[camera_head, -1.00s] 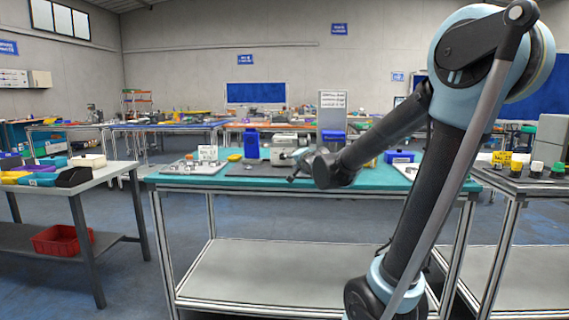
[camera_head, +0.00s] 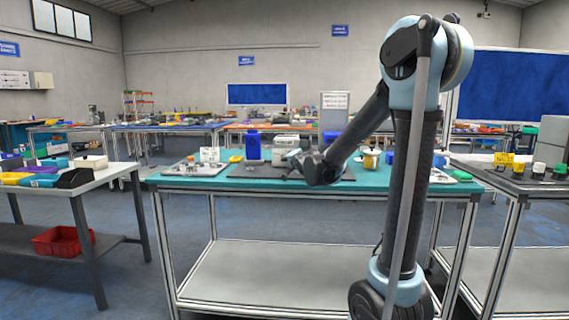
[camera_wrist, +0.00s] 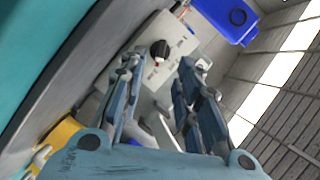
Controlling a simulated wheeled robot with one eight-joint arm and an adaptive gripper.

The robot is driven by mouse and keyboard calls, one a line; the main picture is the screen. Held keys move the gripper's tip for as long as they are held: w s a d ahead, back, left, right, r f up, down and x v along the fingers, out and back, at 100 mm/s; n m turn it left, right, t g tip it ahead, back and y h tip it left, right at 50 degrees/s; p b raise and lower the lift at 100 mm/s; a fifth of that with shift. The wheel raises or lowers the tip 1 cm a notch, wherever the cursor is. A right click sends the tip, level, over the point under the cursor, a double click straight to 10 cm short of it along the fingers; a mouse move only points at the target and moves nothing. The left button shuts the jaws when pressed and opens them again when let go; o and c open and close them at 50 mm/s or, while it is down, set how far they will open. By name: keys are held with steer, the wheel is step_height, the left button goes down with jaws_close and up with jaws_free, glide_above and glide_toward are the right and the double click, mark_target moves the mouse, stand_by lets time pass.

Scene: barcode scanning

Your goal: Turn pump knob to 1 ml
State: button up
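The pump (camera_head: 286,141) is a beige-grey box on the teal table, partly hidden behind my gripper in the head view. In the wrist view its pale front panel (camera_wrist: 178,38) shows tilted, with a round black knob (camera_wrist: 160,50) that has a light pointer mark and a small red mark below it. My gripper (camera_wrist: 160,66) is open, its two blue-grey fingers spread and empty. The knob appears beyond the fingertips, nearer the left finger, with no contact visible. The knob's scale is too small to read.
A blue bin (camera_head: 253,147) stands left of the pump; a blue container also shows in the wrist view (camera_wrist: 228,16). A yellow-and-white container (camera_head: 371,159) stands right of my forearm. A metal tray (camera_head: 192,168) lies at the table's left. The teal tabletop (camera_head: 235,183) is clear along its front edge.

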steer(key=shift+x, duration=4.2)
steer(key=shift+s, duration=0.1)
jaws_close()
steer(key=shift+a+r, duration=0.1)
